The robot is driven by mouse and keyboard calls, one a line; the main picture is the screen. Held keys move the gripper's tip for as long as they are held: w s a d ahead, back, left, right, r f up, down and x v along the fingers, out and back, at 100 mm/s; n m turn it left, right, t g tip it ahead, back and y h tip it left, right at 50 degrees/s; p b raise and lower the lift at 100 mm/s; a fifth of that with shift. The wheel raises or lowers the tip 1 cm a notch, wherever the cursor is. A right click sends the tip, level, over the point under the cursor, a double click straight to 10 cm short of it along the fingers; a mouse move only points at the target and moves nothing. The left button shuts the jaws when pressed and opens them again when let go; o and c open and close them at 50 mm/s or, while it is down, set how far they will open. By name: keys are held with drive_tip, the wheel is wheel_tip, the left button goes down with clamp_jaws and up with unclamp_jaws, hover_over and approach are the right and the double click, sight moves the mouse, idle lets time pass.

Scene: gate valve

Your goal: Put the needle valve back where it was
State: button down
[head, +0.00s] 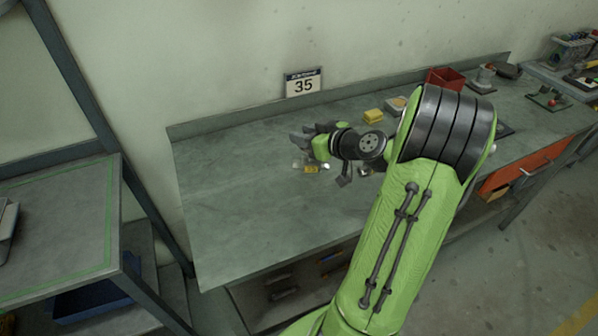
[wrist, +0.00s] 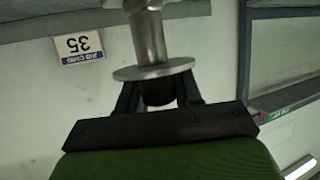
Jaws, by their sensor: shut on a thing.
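The needle valve (wrist: 153,70) shows in the wrist view as a bright metal piece with a round flange and a thick stem running up out of the frame. My gripper (wrist: 158,88) is shut on its dark lower part, just beyond the flange. In the head view my gripper (head: 303,136) is above the left half of the workbench (head: 225,200), near the back wall, pointing left. The held valve cannot be made out clearly there. The valve's former place cannot be identified for certain.
A small yellow-labelled item (head: 311,169) lies on the bench below my gripper. A yellow block (head: 373,116) and a red bin (head: 445,79) stand farther right. A sign reading 35 (head: 303,83) is on the wall behind. The bench's left part is clear.

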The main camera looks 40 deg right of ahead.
sight(305, 159)
wheel_tip(305, 159, down, 8)
drive_tip(key=shift+d+r+b, duration=0.1)
drive_tip(key=shift+b, duration=0.6)
drive_tip(key=c, duration=0.8)
unclamp_jaws()
drive_tip(key=shift+s, duration=0.1)
drive_tip(key=shift+o, duration=0.2)
